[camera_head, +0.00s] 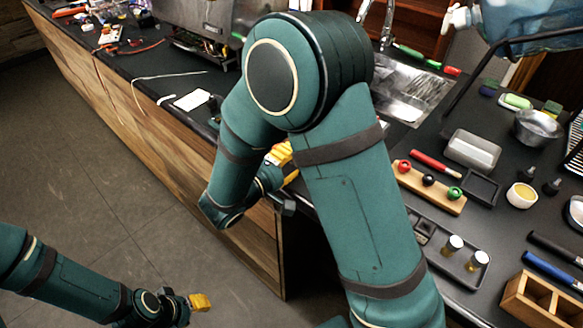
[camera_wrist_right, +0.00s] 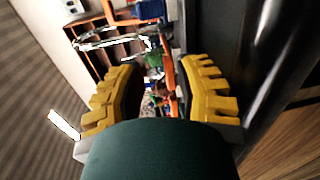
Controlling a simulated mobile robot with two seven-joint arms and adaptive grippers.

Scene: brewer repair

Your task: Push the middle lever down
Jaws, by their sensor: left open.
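I cannot clearly pick out the middle lever in either view. A metal brewer machine (camera_head: 203,28) stands at the back left of the counter, cut off by the top edge. A wooden block with red, black and green round knobs (camera_head: 428,180) lies on the right counter. My right gripper (camera_head: 282,156) is partly hidden behind my arm near the counter's front edge. In the right wrist view its yellow fingers (camera_wrist_right: 160,88) are apart, with nothing between them. My left gripper (camera_head: 199,302) is open, low over the floor at lower left, away from the counter.
A sink (camera_head: 412,95) lies behind my right arm. A metal tin (camera_head: 472,150), a bowl (camera_head: 538,127), a tray with small jars (camera_head: 440,240) and a wooden box (camera_head: 540,300) crowd the right counter. The floor at left is clear.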

